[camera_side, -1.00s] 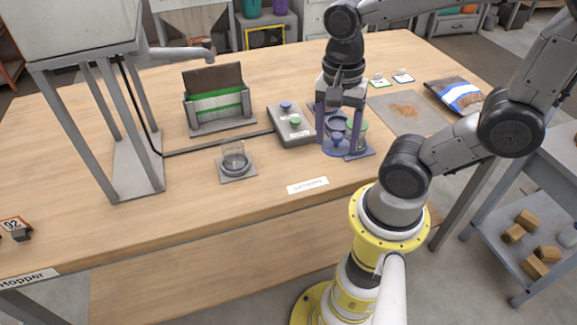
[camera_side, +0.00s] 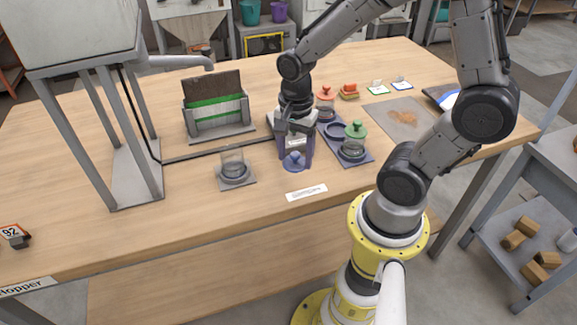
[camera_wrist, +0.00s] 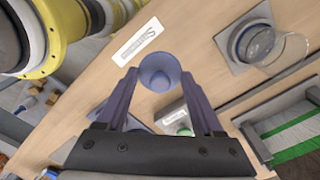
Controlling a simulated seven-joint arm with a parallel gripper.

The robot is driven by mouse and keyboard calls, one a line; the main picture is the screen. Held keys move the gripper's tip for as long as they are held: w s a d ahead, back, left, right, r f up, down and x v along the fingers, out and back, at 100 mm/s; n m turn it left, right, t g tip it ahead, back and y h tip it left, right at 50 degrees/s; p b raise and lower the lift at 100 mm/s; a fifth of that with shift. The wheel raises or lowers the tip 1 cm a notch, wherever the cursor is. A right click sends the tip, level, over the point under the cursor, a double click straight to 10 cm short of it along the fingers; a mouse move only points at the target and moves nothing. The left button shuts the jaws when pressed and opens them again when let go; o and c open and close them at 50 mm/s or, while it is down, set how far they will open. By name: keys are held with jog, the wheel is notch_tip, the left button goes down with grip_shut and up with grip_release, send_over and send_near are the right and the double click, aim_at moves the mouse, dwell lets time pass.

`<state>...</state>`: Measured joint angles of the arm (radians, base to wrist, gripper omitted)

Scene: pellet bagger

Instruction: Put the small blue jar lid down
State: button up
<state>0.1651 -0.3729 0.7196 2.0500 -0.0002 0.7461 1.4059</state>
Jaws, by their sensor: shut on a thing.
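The small blue jar lid (camera_side: 294,163), a disc with a round knob, is between the fingertips of my gripper (camera_side: 296,158), which is shut on it. In the wrist view the lid (camera_wrist: 160,70) shows between the two purple fingers. It is low over the wood table, left of the jar tray; I cannot tell whether it touches the table. An open glass jar (camera_side: 233,160) stands on a grey square plate (camera_side: 236,184) to the left of my gripper.
The blue tray (camera_side: 362,160) holds a green-lidded jar (camera_side: 353,142) and a red-lidded jar (camera_side: 326,102). A white label card (camera_side: 306,192) lies just in front of the lid. A rack with a green band (camera_side: 218,108) stands behind.

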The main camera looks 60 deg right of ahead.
aim_at(288, 159)
jog(key=shift+w+d+f, duration=0.1)
jog(key=shift+w+f, duration=0.4)
jog(key=shift+f, duration=0.1)
jog(key=shift+w+f, duration=0.2)
jog(key=shift+f, duration=0.8)
jog(key=shift+w+f, duration=0.2)
jog(key=shift+f, duration=0.8)
jog(key=shift+f, duration=0.1)
jog(key=o, duration=1.3)
